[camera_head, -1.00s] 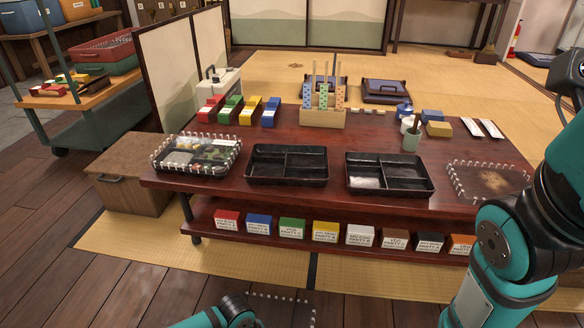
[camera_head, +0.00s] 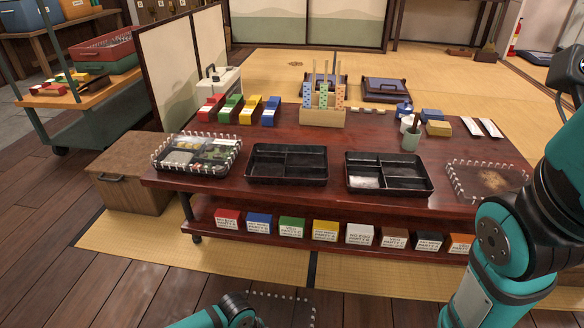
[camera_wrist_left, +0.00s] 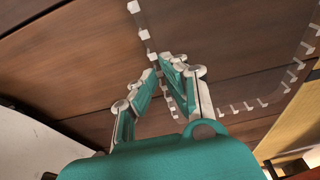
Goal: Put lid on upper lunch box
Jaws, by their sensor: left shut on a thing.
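My left gripper (camera_wrist_left: 166,66) is shut on the edge of a clear lid (camera_wrist_left: 225,62) with white clips along its rim. The lid hangs over the dark wooden floor; its dotted edge also shows low in the head view (camera_head: 287,297), beside my left arm. On the low table, a filled black lunch box (camera_head: 197,155) with white clips around its rim stands at the left. Two divided black boxes stand to its right: an empty-looking one (camera_head: 287,165) and one with something white in a front compartment (camera_head: 390,174). My right gripper is out of view; only its arm shows.
Another clear clipped lid (camera_head: 488,182) lies at the table's right end. Behind the boxes are coloured packs (camera_head: 240,110), a wooden holder (camera_head: 322,115) and a green cup (camera_head: 410,141). Labelled boxes (camera_head: 325,230) line the lower shelf. A brown chest (camera_head: 130,170) stands at the left.

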